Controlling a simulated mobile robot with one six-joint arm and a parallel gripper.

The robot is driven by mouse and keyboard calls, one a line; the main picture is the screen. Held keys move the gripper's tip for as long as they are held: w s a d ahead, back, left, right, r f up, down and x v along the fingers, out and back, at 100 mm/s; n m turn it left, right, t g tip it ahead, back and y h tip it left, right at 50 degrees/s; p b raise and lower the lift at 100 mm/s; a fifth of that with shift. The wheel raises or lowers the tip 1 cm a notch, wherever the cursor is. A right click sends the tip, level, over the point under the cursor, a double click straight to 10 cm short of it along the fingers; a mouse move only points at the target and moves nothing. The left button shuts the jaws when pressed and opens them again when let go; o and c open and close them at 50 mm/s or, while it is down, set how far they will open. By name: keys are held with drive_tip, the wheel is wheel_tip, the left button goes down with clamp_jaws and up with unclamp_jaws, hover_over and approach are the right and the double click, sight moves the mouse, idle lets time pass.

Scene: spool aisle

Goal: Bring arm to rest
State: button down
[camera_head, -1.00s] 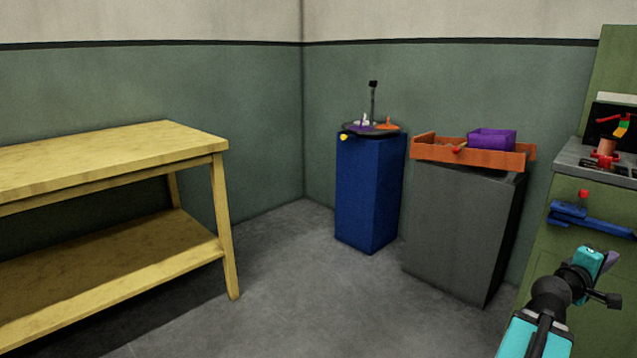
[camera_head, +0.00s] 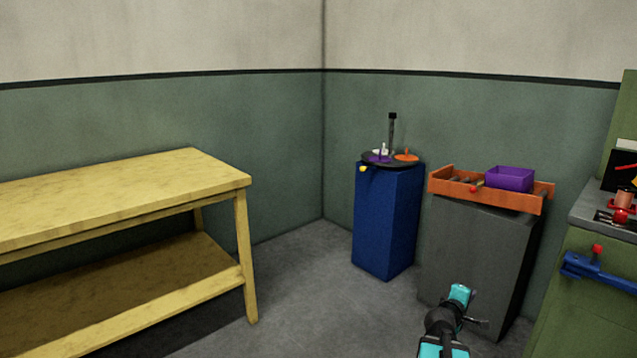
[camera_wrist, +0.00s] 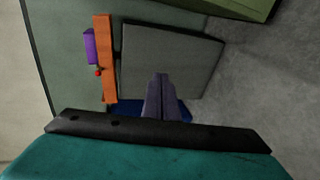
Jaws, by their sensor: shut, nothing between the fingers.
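My arm (camera_head: 446,322) reaches in from the bottom edge of the head view, right of centre, in front of the grey cabinet. My gripper (camera_wrist: 160,82) shows in the wrist view, its two grey fingers together with nothing between them. It touches nothing that I can see.
A grey cabinet (camera_head: 475,255) bears an orange tray (camera_head: 520,203) with a purple bin (camera_head: 510,179). A blue pedestal (camera_head: 385,220) with a round black top stands left of it. A yellow table (camera_head: 130,195) is at left, a green workbench (camera_head: 590,300) at right. Floor between is clear.

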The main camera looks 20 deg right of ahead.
drive_tip(key=w+a+f+n+y+p, duration=0.15)
drive_tip(key=w+a+f+p, duration=0.25)
drive_tip(key=a, duration=0.5)
drive_tip(key=w+a+f+y+p, duration=0.3)
drive_tip(key=w+a+f, duration=0.15)
drive_tip(key=a, duration=0.35)
drive_tip(key=s+a+f+g+y+p, duration=0.1)
drive_tip(key=a+f+p, duration=0.25)
drive_tip(key=a, duration=0.45)
drive_tip(key=s+a+f+y+p, duration=0.25)
drive_tip(key=a+f, duration=0.25)
drive_tip(key=a, duration=0.3)
drive_tip(key=s+a+f+m+g+y+p, duration=0.2)
drive_tip(key=s+a+g, duration=0.3)
drive_tip(key=s+a, duration=0.7)
drive_tip(key=s+a+f+m+g+y+p, duration=0.3)
drive_tip(key=s+a+f+m+g+p, duration=0.1)
drive_tip(key=s+a, duration=0.8)
drive_tip(key=shift+s+a+f+g+y+p, duration=0.35)
drive_tip(key=shift+s+f, duration=0.25)
drive_tip(key=shift+s, duration=0.45)
drive_tip(key=shift+d, duration=0.2)
